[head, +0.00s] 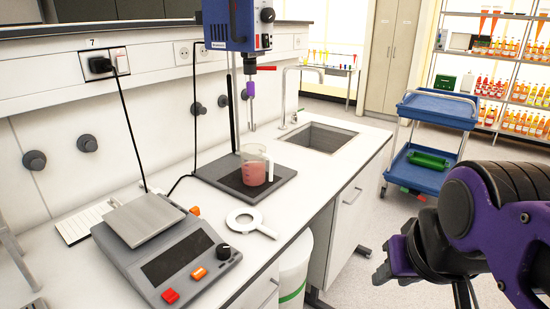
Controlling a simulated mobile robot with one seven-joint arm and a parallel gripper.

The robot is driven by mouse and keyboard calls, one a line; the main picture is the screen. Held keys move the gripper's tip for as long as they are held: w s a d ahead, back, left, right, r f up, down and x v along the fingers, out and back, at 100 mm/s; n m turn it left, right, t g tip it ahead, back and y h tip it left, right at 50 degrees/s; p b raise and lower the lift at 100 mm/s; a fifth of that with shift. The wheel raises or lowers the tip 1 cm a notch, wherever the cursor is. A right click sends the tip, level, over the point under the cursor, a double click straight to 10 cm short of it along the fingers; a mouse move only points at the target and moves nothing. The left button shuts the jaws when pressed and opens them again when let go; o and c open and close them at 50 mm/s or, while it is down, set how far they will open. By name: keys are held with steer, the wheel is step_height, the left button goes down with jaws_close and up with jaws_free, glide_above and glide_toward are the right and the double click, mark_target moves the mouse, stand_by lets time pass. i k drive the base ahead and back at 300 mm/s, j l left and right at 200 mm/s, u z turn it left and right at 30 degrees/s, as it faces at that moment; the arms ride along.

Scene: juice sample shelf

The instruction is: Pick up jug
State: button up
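The jug (255,166) is a clear beaker-like vessel with a handle on its right side and reddish-pink liquid in its lower part. It stands upright on the dark base plate (222,177) of a blue overhead stirrer (236,28), on the white counter. The stirrer's shaft hangs down just above or into the jug's mouth; I cannot tell which. My purple gripper (389,262) is at the lower right, off the counter's front edge and well apart from the jug. Its fingers are partly hidden by my arm, and its opening is unclear.
A scale (168,252), a white ring-shaped object (250,221) and a black cable lie on the counter near the jug. A sink (322,138) is behind it. A blue cart (432,107) stands right, with bottle shelves (499,75) beyond. Floor between counter and cart is free.

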mark_target(253, 156)
steer(key=i+l+u, duration=0.15)
steer(key=u, duration=1.1)
steer(key=i+l+u, duration=0.1)
steer(key=l+u, duration=0.25)
steer(key=i+l+u, duration=0.1)
steer(key=l+u, duration=0.55)
steer(key=l, duration=0.55)
